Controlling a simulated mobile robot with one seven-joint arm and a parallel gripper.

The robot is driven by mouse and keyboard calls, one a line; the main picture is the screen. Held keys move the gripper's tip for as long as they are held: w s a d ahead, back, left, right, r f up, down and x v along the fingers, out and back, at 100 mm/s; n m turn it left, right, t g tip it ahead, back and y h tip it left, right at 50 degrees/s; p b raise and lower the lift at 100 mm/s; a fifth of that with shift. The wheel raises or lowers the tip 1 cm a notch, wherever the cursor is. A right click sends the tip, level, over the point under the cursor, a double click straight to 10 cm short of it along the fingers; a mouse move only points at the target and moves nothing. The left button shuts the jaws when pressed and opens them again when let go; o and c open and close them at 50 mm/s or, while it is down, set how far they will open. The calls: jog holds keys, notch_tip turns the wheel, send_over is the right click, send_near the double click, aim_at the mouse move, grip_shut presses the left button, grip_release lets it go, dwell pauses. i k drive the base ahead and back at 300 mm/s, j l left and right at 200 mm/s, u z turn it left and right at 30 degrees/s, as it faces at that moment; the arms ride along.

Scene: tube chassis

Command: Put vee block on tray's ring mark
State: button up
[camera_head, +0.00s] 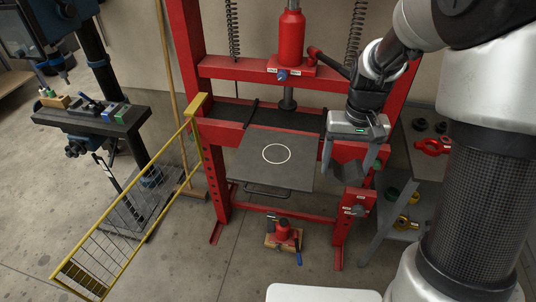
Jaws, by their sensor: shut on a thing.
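The tray (252,172) is a flat dark grey plate on the red press, with a white ring mark (276,145) on its upper half. Nothing stands inside the ring. My gripper (352,160) hangs to the right of the tray, above the right side of the press and apart from the ring. It is shut on a grey piece, apparently the vee block (369,157), which is partly hidden and blends with the grey fingers. The block's exact shape and tilt are hard to tell.
The red press (216,140) has posts on both sides and a red jack (291,38) with a ram above the tray's back edge. A yellow mesh guard (135,215) stands at left. A grey shelf (400,205) with red and yellow parts is at right.

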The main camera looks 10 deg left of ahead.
aim_at(276, 153)
jog(key=i+j, duration=0.1)
jog(key=j, duration=0.25)
jog(key=j+z, duration=0.15)
jog(key=j, duration=0.15)
jog(key=i+j, duration=0.45)
jog(key=j, duration=0.15)
jog(key=l+z, duration=0.05)
